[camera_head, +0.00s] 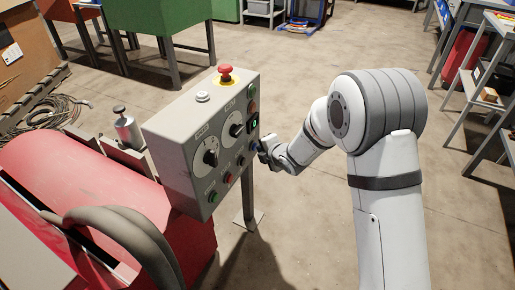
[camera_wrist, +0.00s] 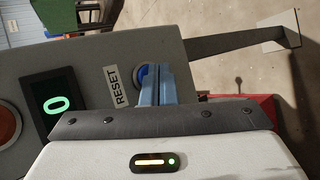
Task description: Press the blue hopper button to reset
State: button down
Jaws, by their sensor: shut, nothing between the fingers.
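The blue button (camera_wrist: 142,74) is on the side panel of a grey control box (camera_head: 185,147), beside a white RESET label (camera_wrist: 117,86). In the wrist view my gripper (camera_wrist: 154,72) is shut and empty, with its fingertips over the button and hiding part of it. I cannot tell for sure whether the tips touch it or how far it is pressed. In the head view my gripper (camera_head: 259,147) is at the box's right side, and the blue button is mostly hidden there.
A red emergency stop (camera_head: 226,72) tops the box, which stands on a post (camera_head: 247,195). A red machine (camera_head: 85,180) is at left.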

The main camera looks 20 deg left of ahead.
jog(key=shift+d, duration=0.6)
jog(key=shift+d, duration=0.1)
jog(key=d, duration=0.4)
jog(key=shift+s+d+b, duration=0.25)
jog(key=shift+d+b, duration=0.05)
jog(key=shift+d, duration=0.1)
dwell(0.3)
